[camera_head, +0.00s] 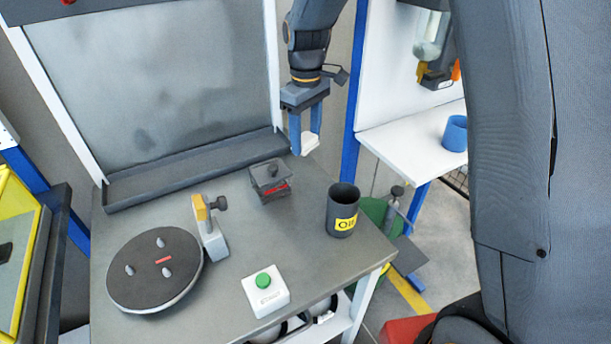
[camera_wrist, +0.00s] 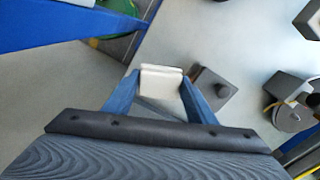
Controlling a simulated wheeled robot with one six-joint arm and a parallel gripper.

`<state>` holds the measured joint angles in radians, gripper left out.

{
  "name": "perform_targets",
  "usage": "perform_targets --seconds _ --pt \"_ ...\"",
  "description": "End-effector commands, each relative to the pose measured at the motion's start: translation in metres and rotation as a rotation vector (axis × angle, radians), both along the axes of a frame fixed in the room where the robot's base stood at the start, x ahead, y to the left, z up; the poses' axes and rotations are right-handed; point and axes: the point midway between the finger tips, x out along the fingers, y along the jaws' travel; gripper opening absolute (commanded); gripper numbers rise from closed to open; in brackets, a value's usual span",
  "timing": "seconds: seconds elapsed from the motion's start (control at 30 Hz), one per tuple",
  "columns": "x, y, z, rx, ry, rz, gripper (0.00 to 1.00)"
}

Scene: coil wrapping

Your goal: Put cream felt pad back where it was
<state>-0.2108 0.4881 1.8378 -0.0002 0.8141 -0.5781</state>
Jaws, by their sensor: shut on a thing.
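The cream felt pad (camera_wrist: 160,80) is pinched between the two blue fingers of my gripper (camera_wrist: 158,97) in the wrist view. In the head view the pad (camera_head: 310,144) shows at the fingertips of my gripper (camera_head: 306,144), near the back right corner of the grey table (camera_head: 225,275). The pad appears held above the table. My gripper is shut on it. A dark grey box with a knob (camera_head: 270,182) and a red strip stands on the table, in front and to the left of my gripper. It also appears beyond the pad in the wrist view (camera_wrist: 213,88).
A dark cup with a yellow label (camera_head: 341,212) stands near the right edge. A round turntable with pegs (camera_head: 150,290), a clamp post (camera_head: 211,235) and a green button box (camera_head: 264,292) are on the table. A framed panel with a ledge (camera_head: 195,165) closes the back.

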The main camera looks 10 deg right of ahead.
Motion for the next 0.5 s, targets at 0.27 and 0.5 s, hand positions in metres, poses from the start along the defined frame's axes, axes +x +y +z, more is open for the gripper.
perform_targets --seconds 0.27,0.5 --pt "-0.002 0.000 -0.044 -0.001 0.004 0.000 0.30" --pt "-0.001 0.000 -0.062 -0.001 0.004 0.000 0.30"
